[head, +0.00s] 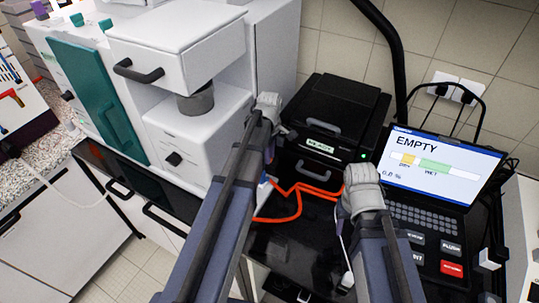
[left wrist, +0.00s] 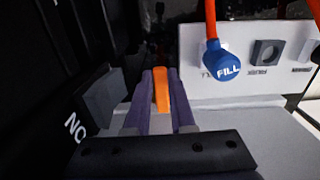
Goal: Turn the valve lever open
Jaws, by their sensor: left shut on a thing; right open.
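In the left wrist view an orange lever-like piece (left wrist: 161,92), likely the valve lever, stands between the two purple fingers of my left gripper (left wrist: 161,80). The gripper is shut on it. The lever's pivot and its lower part are hidden. In the head view my left gripper (head: 268,108) is beside the black box, and its fingertips are hidden. My right gripper (head: 360,180) is open and hangs over the dark bench in front of the laptop-like console. Its fingertips are hidden too.
A blue FILL plug (left wrist: 224,65) on an orange hose is close right of the left fingers, before a white labelled panel (left wrist: 255,76). In the head view the orange hose (head: 300,188) lies between both arms. A black box (head: 335,105) and an EMPTY screen (head: 440,165) stand behind.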

